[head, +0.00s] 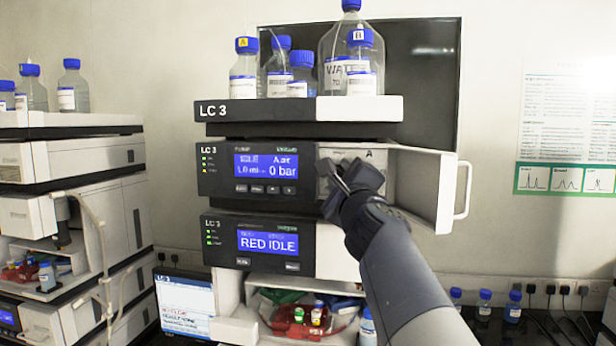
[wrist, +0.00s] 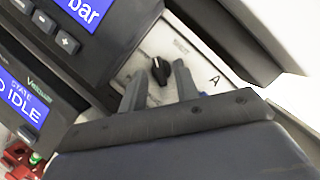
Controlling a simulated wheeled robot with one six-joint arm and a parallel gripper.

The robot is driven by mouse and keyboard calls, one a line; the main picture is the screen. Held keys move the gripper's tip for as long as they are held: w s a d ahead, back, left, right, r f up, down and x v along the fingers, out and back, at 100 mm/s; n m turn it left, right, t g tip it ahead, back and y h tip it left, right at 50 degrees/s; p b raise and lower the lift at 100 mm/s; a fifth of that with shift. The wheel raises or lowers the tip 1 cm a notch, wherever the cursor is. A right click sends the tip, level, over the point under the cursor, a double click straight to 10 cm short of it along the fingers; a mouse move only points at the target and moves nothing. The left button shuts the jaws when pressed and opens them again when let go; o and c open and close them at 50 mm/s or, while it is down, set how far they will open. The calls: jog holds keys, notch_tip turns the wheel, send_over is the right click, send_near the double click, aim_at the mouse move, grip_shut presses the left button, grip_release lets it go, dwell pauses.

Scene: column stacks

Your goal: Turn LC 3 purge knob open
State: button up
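The LC 3 stack's pump module (head: 217,168) reads 0 bar on its blue display, and its door (head: 425,185) stands open to the right. Behind the door is a light panel marked A. The black purge knob (wrist: 160,70) shows on that panel in the wrist view, just beyond my fingertips. My gripper (head: 340,180) is in front of the panel and hides the knob in the head view. In the wrist view my gripper's two fingers (wrist: 157,85) are apart with a gap between them. The knob lines up with this gap; I cannot tell whether it is between the fingers.
A lower module (head: 260,243) reads RED IDLE. Bottles with blue caps (head: 301,75) stand in the tray (head: 250,110) on top. The open door with its handle (head: 462,190) is close to the right of my arm. Another stack (head: 70,165) stands at the left.

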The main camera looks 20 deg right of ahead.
jog(key=shift+c, duration=0.2)
grip_shut()
jog(key=shift+s+r+n+g+y+p, duration=0.15)
jog(key=shift+n+g+y, duration=0.3)
jog(key=shift+n, duration=1.15)
jog(key=shift+w+r+n+g+y+p, duration=0.2)
jog(key=shift+n+g, duration=0.35)
jog(key=shift+n, duration=1.05)
jog(key=shift+f+y, duration=0.15)
jog(key=shift+y, duration=0.1)
jog(key=shift+o, duration=0.2)
grip_release()
